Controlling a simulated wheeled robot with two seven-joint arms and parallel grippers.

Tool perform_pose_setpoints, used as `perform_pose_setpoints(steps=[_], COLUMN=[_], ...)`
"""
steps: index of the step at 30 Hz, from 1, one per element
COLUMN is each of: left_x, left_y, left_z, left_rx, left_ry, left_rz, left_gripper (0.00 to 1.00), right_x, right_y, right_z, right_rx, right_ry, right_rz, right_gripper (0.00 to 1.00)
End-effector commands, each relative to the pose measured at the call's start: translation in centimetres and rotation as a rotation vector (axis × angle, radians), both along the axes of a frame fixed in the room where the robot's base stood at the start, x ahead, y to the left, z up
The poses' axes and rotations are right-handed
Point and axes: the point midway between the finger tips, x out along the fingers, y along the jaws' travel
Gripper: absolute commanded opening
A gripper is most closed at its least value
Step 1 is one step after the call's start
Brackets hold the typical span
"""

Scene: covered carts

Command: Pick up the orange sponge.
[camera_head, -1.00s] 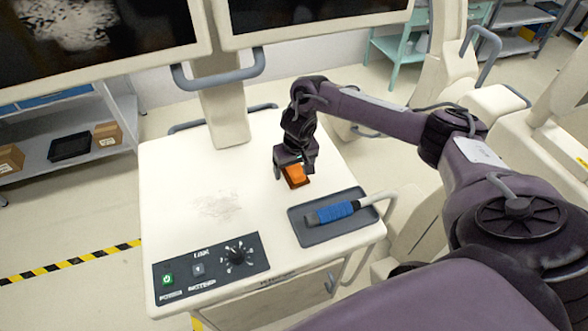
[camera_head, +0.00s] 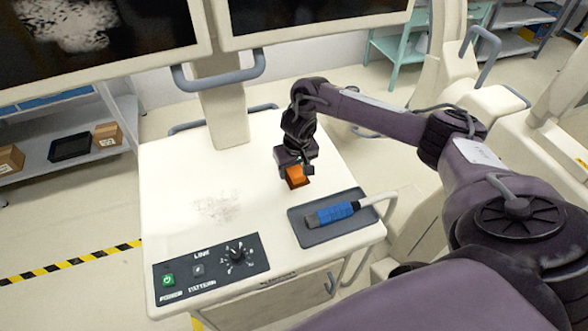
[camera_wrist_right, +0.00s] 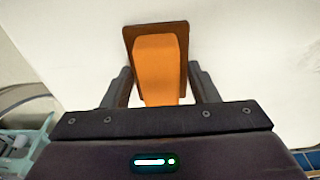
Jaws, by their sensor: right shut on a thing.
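The orange sponge (camera_head: 297,177) is a small block with a dark brown face, above the right part of the white cart top (camera_head: 185,165). My right gripper (camera_head: 297,174) points down from above and is shut on it. In the right wrist view the sponge (camera_wrist_right: 158,62) sits between the two dark fingers of the gripper (camera_wrist_right: 160,90), its far end sticking out past them. Whether it touches the cart top or hangs just above it is hard to tell. My left gripper is not in view.
A grey tray (camera_head: 312,238) with a blue-handled tool (camera_head: 332,213) lies just in front of the sponge. A control panel (camera_head: 212,268) is at the cart's front left. Monitors (camera_head: 90,45) and a post (camera_head: 225,115) stand behind. The cart top's left middle is clear apart from a smudge.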

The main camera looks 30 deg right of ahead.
Motion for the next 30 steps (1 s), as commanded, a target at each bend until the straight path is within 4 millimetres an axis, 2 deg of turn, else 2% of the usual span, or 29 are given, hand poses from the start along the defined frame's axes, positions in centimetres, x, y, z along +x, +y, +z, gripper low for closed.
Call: perform_pose_setpoints(steps=[5, 11, 12, 24, 30], left_x=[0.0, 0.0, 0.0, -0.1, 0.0], left_y=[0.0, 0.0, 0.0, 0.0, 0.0], left_z=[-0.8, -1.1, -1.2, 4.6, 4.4], left_rx=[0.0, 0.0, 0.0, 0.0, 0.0], left_ry=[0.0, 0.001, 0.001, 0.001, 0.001], left_rz=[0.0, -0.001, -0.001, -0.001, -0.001], left_gripper=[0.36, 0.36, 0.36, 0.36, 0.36], right_x=[0.1, 0.2, 0.2, 0.2, 0.2], right_y=[0.0, 0.0, 0.0, -0.1, 0.0], right_z=[0.3, 3.0, 3.8, 16.1, 18.5], right_rx=[0.0, 0.002, 0.001, -0.003, -0.001], right_ry=[-0.003, -0.005, -0.006, -0.009, -0.006], right_rz=[0.001, 0.001, 0.001, 0.002, 0.001], right_gripper=[0.31, 0.31, 0.31, 0.31, 0.31])
